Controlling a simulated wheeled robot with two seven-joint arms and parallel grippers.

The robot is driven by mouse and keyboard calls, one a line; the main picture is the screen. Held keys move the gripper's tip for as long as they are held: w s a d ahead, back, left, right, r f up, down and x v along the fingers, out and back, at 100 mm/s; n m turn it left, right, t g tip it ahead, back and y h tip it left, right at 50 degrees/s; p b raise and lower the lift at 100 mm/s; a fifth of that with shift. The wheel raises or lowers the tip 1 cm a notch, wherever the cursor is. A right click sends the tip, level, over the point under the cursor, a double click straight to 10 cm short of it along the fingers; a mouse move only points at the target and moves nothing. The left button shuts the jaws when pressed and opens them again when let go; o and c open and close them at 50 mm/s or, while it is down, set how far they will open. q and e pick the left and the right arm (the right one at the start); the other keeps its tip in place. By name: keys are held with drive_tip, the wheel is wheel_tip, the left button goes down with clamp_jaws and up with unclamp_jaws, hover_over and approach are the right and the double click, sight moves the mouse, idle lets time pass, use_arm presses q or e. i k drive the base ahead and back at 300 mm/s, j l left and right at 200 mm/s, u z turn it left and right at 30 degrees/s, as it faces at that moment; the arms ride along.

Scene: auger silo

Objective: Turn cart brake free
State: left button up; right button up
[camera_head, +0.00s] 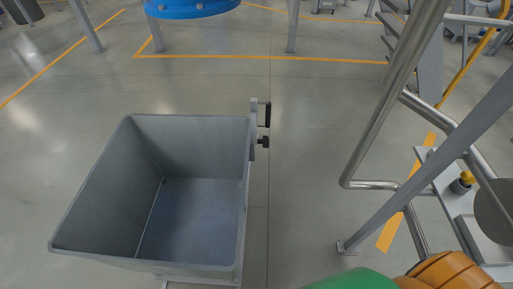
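The cart (120,170) is a grey, open-topped, empty bin in the left half of the head view. An upright grey bracket (253,125) stands at the far end of its right side. A black handle (267,114) is on the bracket, and a small black knob (264,141) sticks out to the right just below it. I cannot tell which of these is the brake, or its setting. Neither of my grippers is in view.
Bent steel pipes (372,130) and a slanted grey post (440,155) stand on the right. A green rounded part (352,281) and an orange ribbed part (450,272) show at the bottom edge. The floor right of the cart (305,170) is clear.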

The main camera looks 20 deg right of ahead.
sight(265, 140)
drive_tip(key=i+l, duration=0.15)
drive_tip(key=l, duration=0.2)
drive_tip(key=i+l+u, duration=0.1)
drive_tip(key=l, duration=0.25)
drive_tip(key=i+l, duration=0.1)
drive_tip(key=l, duration=0.3)
drive_tip(key=i+l+u, duration=0.1)
drive_tip(key=l, duration=0.25)
drive_tip(key=i+l+u, duration=0.1)
drive_tip(key=l, duration=0.25)
